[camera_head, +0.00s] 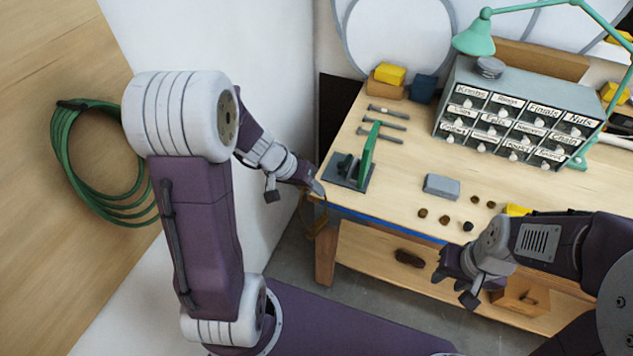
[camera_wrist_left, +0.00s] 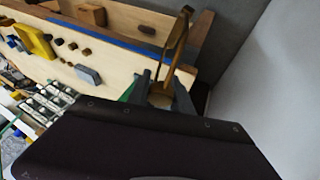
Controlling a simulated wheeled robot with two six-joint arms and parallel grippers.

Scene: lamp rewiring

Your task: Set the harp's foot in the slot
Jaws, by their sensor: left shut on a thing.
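The harp (camera_head: 320,216), a thin brass-coloured loop, hangs from my left gripper (camera_head: 316,188) at the bench's left front corner. In the left wrist view the harp (camera_wrist_left: 180,38) rises from between the two grey fingers of my left gripper (camera_wrist_left: 163,92), which are shut on it. A dark plate (camera_head: 338,181) with a green upright and small dark blocks lies on the bench just right of this gripper. I cannot make out a slot or the harp's foot. My right gripper (camera_head: 455,278) is in front of the bench, empty, with its fingers apart.
A grey block (camera_head: 441,186) and several small brown pieces lie on the bench (camera_head: 395,205). Several bolts (camera_head: 382,125) lie behind the plate. A labelled drawer cabinet (camera_head: 510,120) and green lamp (camera_head: 476,38) stand at the back. A lower shelf (camera_head: 375,268) runs beneath.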

